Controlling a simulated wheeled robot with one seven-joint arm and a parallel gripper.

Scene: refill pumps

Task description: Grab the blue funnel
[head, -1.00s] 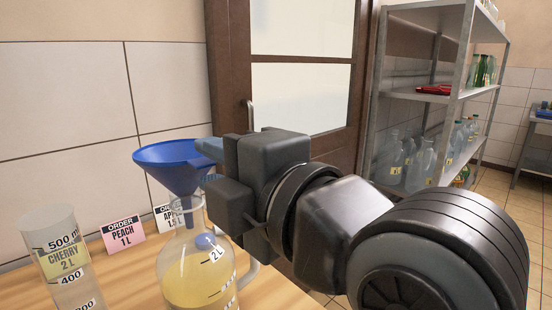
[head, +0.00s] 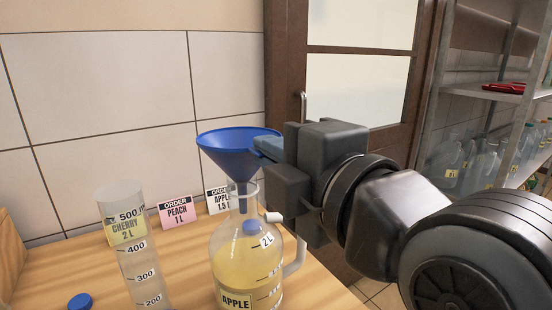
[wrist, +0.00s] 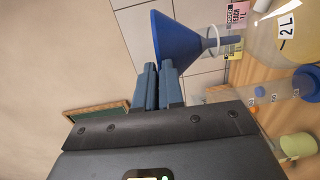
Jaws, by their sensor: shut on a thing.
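The blue funnel (head: 238,150) sits upright with its spout in the neck of a glass jug (head: 240,255). The jug is labelled APPLE and 2 L and holds yellow liquid. My gripper (head: 266,147) is at the right side of the funnel and is shut on the funnel's rim. In the wrist view, the two blue fingers (wrist: 158,82) meet the edge of the blue funnel (wrist: 178,42). The spout tip shows through the glass inside the jug neck.
Order cards, including PEACH (head: 177,211), stand behind. A metal shelf (head: 490,95) with bottles is at the right, beyond a door.

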